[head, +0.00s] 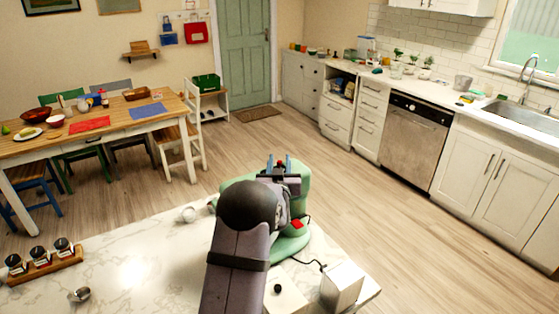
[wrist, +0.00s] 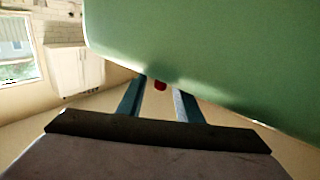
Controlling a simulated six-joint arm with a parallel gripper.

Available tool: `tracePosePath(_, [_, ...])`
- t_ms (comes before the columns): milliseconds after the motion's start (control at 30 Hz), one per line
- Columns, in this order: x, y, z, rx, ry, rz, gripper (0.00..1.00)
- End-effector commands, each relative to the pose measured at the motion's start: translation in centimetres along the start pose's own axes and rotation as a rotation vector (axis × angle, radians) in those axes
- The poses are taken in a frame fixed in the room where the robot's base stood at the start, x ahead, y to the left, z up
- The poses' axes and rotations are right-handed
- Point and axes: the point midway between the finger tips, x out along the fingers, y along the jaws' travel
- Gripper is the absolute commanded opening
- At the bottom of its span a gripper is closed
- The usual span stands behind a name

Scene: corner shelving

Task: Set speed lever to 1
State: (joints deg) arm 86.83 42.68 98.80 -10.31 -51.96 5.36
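A green stand mixer (head: 293,245) stands on the marble counter, partly hidden behind my arm in the head view. Its smooth green body (wrist: 220,45) fills the upper right of the wrist view. A small red knob (wrist: 160,86), which looks like the lever's tip, shows beneath the green body. My gripper (wrist: 159,100) is open, with its two blue fingers apart and the red knob between them in the picture. The gripper (head: 279,163) is beside the mixer head in the head view. I cannot tell whether a finger touches the knob. The lever's shaft and speed marks are not visible.
The marble counter (head: 130,255) holds a wooden rack of jars (head: 42,265), a small metal cup (head: 80,295) and a white box (head: 342,285). A dark cord runs near the mixer base. Open floor lies beyond the counter.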

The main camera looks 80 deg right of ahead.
Motion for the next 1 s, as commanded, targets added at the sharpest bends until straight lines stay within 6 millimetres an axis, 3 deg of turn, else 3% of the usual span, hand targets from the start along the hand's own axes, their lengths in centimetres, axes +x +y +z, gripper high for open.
tracePosePath(267, [0.1,0.0,0.1,0.000,-0.001,0.000,0.32])
tracePosePath(400, [0.1,0.0,0.1,0.000,-0.001,0.000,0.00])
tracePosePath(1000, [-0.8,-1.3,0.0,-0.001,0.002,-0.001,0.00])
